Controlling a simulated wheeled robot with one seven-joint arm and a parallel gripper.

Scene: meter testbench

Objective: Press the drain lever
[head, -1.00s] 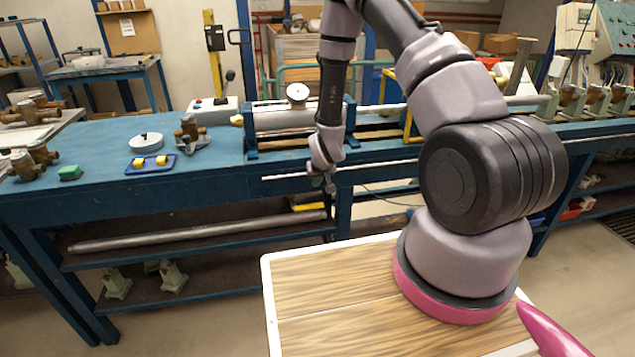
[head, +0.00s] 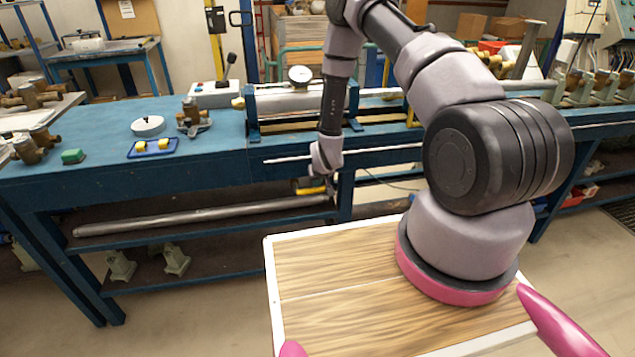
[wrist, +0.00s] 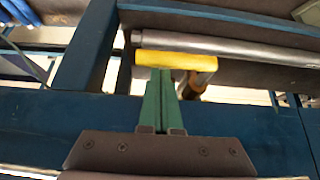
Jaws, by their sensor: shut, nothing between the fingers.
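The drain lever looks to be the yellow-handled part (head: 312,190) under the bench's front edge, beside a table leg. In the wrist view its yellow bar (wrist: 165,59) lies across the picture, with a brass-coloured body (wrist: 199,80) at its right. My gripper (head: 333,194) points down in front of the bench. In the wrist view its green fingers (wrist: 162,74) are together and empty. Their tips reach the near edge of the yellow bar; whether they touch it or are above it I cannot tell.
The blue bench (head: 215,160) runs across, with a thin metal rod (head: 290,159) along its front. A long grey pipe (head: 200,215) lies on the lower shelf. On top stand a dial gauge (head: 300,75) and a green block (head: 73,156).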

